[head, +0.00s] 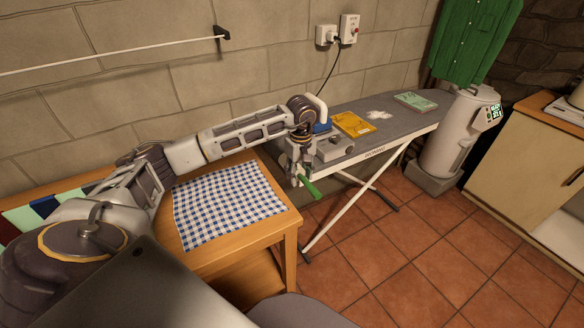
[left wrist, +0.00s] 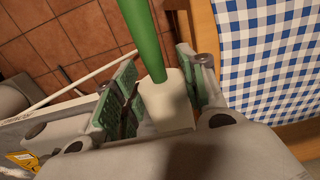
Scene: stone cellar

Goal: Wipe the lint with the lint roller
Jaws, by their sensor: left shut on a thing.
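The lint roller has a green handle (head: 309,187) and a pale white part. My left gripper (head: 299,170) is shut on it, beside the near left end of the ironing board, with the handle pointing down and right. In the left wrist view, the roller's white part (left wrist: 166,102) sits between the green finger pads and the green handle (left wrist: 143,38) runs to the top edge. The lint (head: 379,115) is a small white patch on the grey ironing board (head: 395,132), farther right and away from the roller. My right gripper is not in view.
A yellow book (head: 352,124) lies between my gripper and the lint. A green book (head: 415,101) lies beyond the lint. A grey block (head: 335,148) sits at the board's near end. A wooden table (head: 240,260) with a checked cloth (head: 228,202) stands left. A green shirt (head: 474,38) hangs behind.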

